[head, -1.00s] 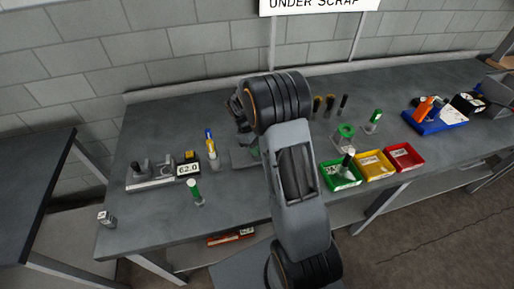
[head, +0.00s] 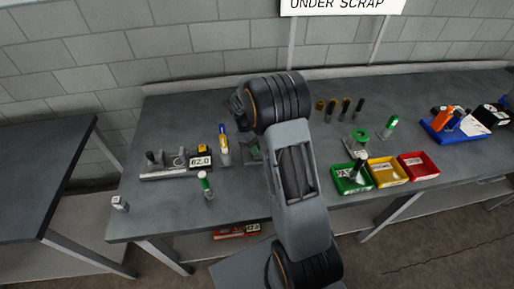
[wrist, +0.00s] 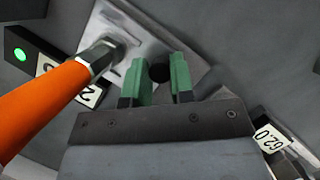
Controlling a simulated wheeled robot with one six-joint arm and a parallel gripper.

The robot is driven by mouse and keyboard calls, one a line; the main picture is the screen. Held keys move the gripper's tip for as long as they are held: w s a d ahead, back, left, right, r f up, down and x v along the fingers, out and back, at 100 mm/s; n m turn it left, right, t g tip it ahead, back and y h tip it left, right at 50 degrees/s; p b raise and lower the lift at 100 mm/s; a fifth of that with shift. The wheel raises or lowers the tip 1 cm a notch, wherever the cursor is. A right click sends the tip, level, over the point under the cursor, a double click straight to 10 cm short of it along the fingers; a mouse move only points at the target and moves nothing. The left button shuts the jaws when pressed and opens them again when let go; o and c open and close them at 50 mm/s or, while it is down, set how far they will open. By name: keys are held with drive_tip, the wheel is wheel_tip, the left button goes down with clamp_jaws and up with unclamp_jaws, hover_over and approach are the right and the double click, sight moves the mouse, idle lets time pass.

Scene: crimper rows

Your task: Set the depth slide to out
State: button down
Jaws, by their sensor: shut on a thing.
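In the wrist view, the two green fingers of my gripper (wrist: 161,88) are closed about a dark round knob (wrist: 160,70). The knob stands over a pale metal plate (wrist: 205,50); I take it for the depth slide's knob, but no marking on it is readable. How far the slide is in or out cannot be told. In the head view my arm hides the knob and most of the fixture (head: 252,152) below it.
An orange handle (wrist: 45,105) with a metal collar rises close left of my fingers. A black box with a green light (wrist: 20,55) is near it. The head view shows a 62.0 display (head: 201,162), a green-topped peg (head: 206,185), and green, yellow and red bins (head: 417,166).

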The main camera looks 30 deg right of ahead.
drive_tip(key=shift+d, duration=0.2)
drive_tip(key=c, duration=1)
unclamp_jaws()
drive_tip(key=shift+a, duration=0.1)
drive_tip(key=b+v, duration=0.1)
drive_tip(key=v, duration=1.2)
drive_tip(key=shift+r, duration=0.35)
drive_tip(key=shift+w, duration=0.15)
